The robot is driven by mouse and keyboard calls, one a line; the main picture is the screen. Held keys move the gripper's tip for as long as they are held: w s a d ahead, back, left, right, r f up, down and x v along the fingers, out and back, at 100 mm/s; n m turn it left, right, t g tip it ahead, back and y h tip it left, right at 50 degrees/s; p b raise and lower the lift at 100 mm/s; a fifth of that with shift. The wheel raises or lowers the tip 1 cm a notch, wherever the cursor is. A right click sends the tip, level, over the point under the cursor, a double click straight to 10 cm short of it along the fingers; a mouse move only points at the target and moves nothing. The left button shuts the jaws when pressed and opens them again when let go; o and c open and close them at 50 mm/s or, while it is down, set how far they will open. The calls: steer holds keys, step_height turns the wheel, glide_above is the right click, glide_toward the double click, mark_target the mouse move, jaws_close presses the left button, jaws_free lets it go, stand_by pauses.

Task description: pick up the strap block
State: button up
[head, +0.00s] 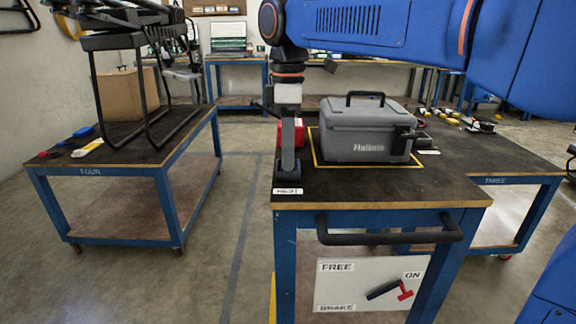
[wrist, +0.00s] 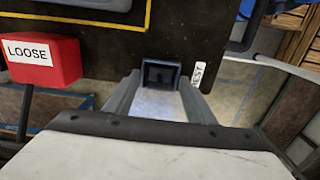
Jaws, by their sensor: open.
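A small dark square block (wrist: 161,74), which I take to be the strap block, is at the edge of the dark tabletop (wrist: 110,55) beside a white REST label (wrist: 199,75). In the head view, my gripper (head: 288,172) points down at the near left corner of that table, just behind the label. In the wrist view, my gripper (wrist: 161,88) is open, with its fingers on either side of the block's near end. I cannot tell whether they touch it. In the head view the gripper hides most of the block.
A grey case (head: 365,132) stands inside a yellow outline right of my gripper. A red block marked LOOSE (wrist: 42,60) is close on the left in the wrist view. A black handle bar (head: 390,229) runs along the table front. Another table (head: 120,155) stands left across an aisle.

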steer(key=c, duration=1.2)
steer(key=shift+o, duration=0.2)
